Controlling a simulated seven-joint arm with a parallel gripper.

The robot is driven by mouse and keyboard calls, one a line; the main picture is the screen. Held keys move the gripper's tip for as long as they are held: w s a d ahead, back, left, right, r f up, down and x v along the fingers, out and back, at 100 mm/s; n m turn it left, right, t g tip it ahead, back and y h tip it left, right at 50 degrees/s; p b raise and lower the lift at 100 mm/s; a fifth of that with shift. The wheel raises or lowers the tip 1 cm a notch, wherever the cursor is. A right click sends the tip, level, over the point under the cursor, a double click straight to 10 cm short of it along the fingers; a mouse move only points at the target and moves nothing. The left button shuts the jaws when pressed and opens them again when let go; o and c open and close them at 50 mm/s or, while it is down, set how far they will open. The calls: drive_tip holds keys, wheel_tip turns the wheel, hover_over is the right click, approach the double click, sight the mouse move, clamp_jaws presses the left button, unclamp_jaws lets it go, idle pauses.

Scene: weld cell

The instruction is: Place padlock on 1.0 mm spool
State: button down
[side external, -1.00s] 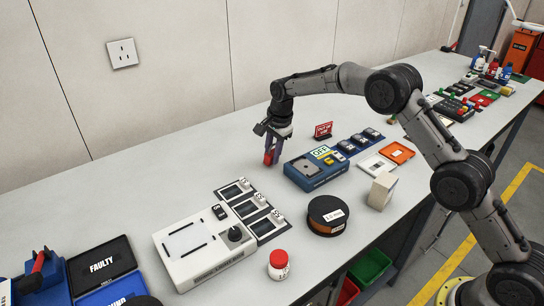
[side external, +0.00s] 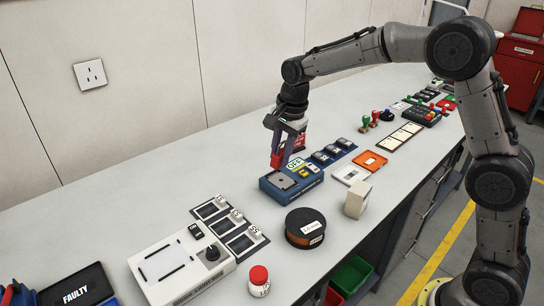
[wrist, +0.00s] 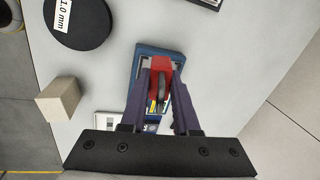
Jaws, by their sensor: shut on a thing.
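The red padlock (side external: 276,158) is held between the fingers of my gripper (side external: 282,152), above the blue box with the OFF label. In the wrist view the red padlock (wrist: 159,66) with its grey shackle sits between the two fingers of my gripper (wrist: 160,75). The 1.0 mm spool (side external: 305,228), black with a copper-coloured winding and a white label on top, lies flat on the bench in front of the blue box. In the wrist view its black top (wrist: 85,22) shows at the upper left, apart from the padlock.
The blue box (side external: 306,183) is under my gripper. A beige block (side external: 356,199) stands right of the spool. A red-capped jar (side external: 259,281) and a white control box (side external: 180,266) are at the front left. Bare bench lies behind the blue box.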

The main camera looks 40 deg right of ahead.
drive_tip(key=s+r+m+g, duration=0.1)
drive_tip(key=s+r, duration=0.1)
drive_tip(key=s, duration=1.1)
drive_tip(key=s+r+m+g, duration=0.1)
drive_tip(key=s+r, duration=0.2)
drive_tip(key=s, duration=1)
hover_over(306, 221)
drive_tip(key=f, duration=0.9)
drive_tip(key=shift+s+f, duration=0.1)
drive_tip(key=shift+s, duration=0.3)
drive_tip(key=shift+w+f, duration=0.2)
drive_tip(key=shift+w+a+f, duration=0.1)
drive_tip(key=shift+w+f, duration=0.05)
drive_tip(key=shift+f, duration=1.6)
drive_tip(key=shift+f, duration=0.1)
drive_tip(key=c, duration=0.7)
unclamp_jaws()
drive_tip(key=shift+o, duration=0.2)
